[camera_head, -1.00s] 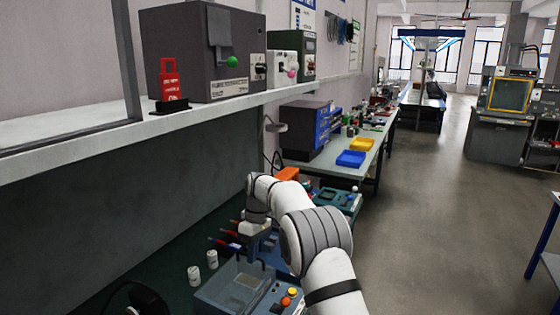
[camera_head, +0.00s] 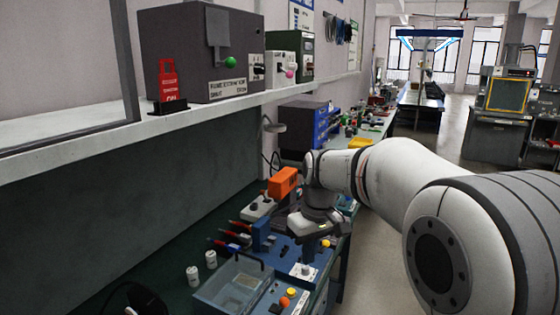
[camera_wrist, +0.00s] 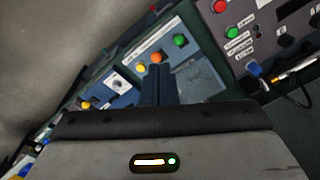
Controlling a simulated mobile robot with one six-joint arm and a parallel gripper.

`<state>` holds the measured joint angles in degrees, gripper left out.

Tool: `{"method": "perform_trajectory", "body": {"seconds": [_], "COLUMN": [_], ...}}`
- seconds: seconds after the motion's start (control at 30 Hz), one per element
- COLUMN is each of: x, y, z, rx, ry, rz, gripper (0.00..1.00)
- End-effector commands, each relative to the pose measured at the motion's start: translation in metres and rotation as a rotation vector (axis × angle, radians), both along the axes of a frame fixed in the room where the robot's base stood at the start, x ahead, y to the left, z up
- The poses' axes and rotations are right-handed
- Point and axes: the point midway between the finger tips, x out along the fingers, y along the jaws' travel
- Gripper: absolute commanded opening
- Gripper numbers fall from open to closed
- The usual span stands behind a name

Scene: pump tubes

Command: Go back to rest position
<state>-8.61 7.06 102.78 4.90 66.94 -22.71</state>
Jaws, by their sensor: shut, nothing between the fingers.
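My gripper (camera_head: 308,262) hangs over the right side of the workbench in the head view, beyond the blue-grey box. In the wrist view, its dark fingers (camera_wrist: 158,84) are together with nothing between them. My arm reaches in from the right edge of the head view. The blue-grey box (camera_head: 226,300) has a clear top and a panel with a yellow button (camera_head: 291,292) and an orange one.
Two white cylinders (camera_head: 193,276) stand left of the box. Red- and blue-handled tools (camera_head: 236,236) lie behind it. An orange block (camera_head: 284,182) stands near my wrist. A shelf (camera_head: 90,135) with instruments runs above the bench at left. Floor is open at right.

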Motion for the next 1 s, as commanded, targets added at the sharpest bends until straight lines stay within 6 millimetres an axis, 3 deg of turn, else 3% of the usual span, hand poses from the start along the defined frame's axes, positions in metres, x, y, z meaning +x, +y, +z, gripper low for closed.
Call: {"method": "perform_trajectory", "body": {"seconds": [0.03,0.2,0.4,0.5,0.7,1.0], "x": [-0.021,-0.085,-0.158,-0.185,-0.21,-0.212], "y": [-0.012,-0.042,-0.069,-0.077,-0.086,-0.086], "z": [0.005,0.006,-0.012,-0.023,-0.037,-0.038], "rx": [-0.002,-0.009,-0.009,-0.006,-0.003,-0.003], "ry": [-0.021,-0.083,-0.153,-0.18,-0.207,-0.208], "rz": [-0.048,-0.21,-0.385,-0.453,-0.519,-0.523], "gripper": [0.0,0.0,0.0,0.0,0.0,0.0]}}
